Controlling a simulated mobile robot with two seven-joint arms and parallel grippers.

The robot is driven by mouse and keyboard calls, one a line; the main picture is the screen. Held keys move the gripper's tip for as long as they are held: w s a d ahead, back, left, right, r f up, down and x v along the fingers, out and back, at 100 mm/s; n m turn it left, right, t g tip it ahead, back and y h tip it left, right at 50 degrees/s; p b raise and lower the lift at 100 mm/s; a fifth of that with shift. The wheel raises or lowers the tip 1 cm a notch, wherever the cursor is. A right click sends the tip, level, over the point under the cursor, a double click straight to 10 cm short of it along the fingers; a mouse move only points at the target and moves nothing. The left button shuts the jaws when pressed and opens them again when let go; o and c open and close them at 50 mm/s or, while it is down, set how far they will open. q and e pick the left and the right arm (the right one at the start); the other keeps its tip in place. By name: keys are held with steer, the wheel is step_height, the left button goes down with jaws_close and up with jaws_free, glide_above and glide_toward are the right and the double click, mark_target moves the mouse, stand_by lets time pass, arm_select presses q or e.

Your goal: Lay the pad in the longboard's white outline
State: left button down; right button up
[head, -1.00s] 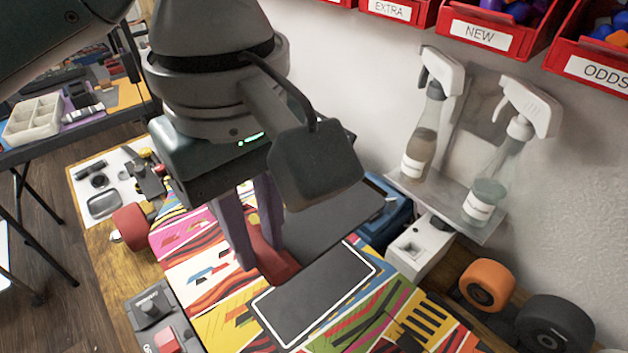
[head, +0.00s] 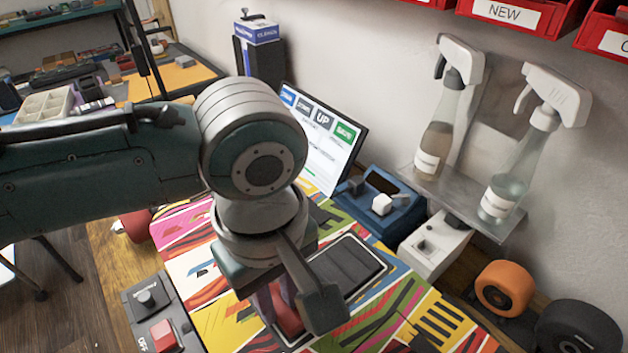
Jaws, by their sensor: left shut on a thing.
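The longboard (head: 215,325), with a bright multicolour deck, lies on the bench. Its white outline (head: 384,268) shows around a dark grey area, with the near left part hidden by my left gripper. The dark pad (head: 345,263) appears within the outline, its far end close inside the line. I cannot tell whether it rests flat or is slightly raised. My left gripper (head: 283,310) is over the near left end of the outline, pointing down. A red piece at its fingertips appears to belong to the pad's near end. The fingers are partly hidden by my gripper body. My right gripper is not in view.
A control box (head: 160,310) with a red switch stands at the front left. A monitor (head: 322,135), a blue box (head: 375,210) and a white box (head: 435,245) stand behind the board. Spray bottles (head: 440,130) and an orange wheel (head: 503,287) are at right.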

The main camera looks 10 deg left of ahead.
arm_select(q)
steer(key=c, duration=1.2)
jaws_free()
steer(key=shift+f, duration=0.15)
steer(key=shift+c, duration=0.2)
steer(key=o, duration=0.5)
steer(key=shift+c, duration=0.2)
step_height(320, 180, up, 12)
steer(key=p, duration=0.3)
steer(key=s+d+f+m+t+h, duration=0.1)
steer(key=s+d+f+m+h, duration=0.15)
steer(key=s+m, duration=0.3)
steer(key=s+a+m+t+y, duration=0.2)
steer(key=s+a+m, duration=0.4)
steer(key=a, duration=0.6)
steer(key=shift+s+r+m+t, duration=0.3)
steer(key=shift+s+r+m, duration=0.05)
steer(key=shift+r+m, duration=0.1)
